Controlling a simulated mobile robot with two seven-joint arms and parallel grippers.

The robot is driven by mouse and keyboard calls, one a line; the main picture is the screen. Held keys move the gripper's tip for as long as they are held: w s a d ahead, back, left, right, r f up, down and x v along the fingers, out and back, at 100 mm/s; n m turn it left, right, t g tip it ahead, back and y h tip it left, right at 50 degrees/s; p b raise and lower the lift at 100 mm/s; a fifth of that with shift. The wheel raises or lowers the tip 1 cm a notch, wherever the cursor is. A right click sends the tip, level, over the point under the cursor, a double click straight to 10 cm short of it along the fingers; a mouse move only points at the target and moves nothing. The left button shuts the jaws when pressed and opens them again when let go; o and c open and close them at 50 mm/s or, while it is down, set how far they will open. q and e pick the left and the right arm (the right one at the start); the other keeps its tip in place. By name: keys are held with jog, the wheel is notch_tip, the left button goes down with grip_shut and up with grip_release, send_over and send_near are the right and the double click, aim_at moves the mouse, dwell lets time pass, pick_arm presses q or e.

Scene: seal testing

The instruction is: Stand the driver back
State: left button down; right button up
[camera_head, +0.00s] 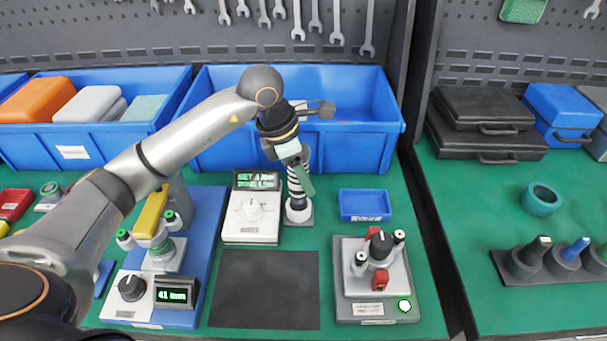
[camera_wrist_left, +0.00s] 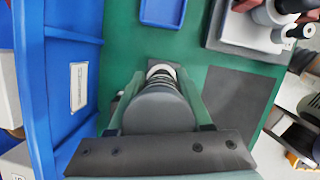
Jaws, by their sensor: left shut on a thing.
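My left gripper (camera_head: 300,172) reaches in over the middle of the bench and points down. It is shut on the driver (camera_head: 296,188), an upright dark tool with pale rings. In the left wrist view the driver's grey round end (camera_wrist_left: 157,108) sits between the two green fingers, which hide its sides. Below it, a white round foot (camera_head: 298,212) stands on a small grey plate (camera_head: 306,221). The driver is in line with this foot, but I cannot tell if it is fully seated. My right gripper is not in view.
A white dial unit with a green display (camera_head: 252,215) stands close to the left of the driver. A blue tray (camera_head: 365,204) and a grey fixture (camera_head: 376,313) lie to the right. Blue bins (camera_head: 345,155) stand behind. The dark mat (camera_head: 265,290) in front is bare.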

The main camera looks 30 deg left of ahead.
pick_arm(q)
jog(key=shift+f+b, duration=0.3)
jog(key=shift+f, duration=0.1)
dwell(0.4)
jog(key=shift+f+b, duration=0.3)
dwell(0.5)
jog(key=shift+f, duration=0.2)
dwell(0.4)
jog(key=c, duration=0.5)
grip_release()
jog(key=shift+o, duration=1.2)
jog(key=shift+f, duration=0.1)
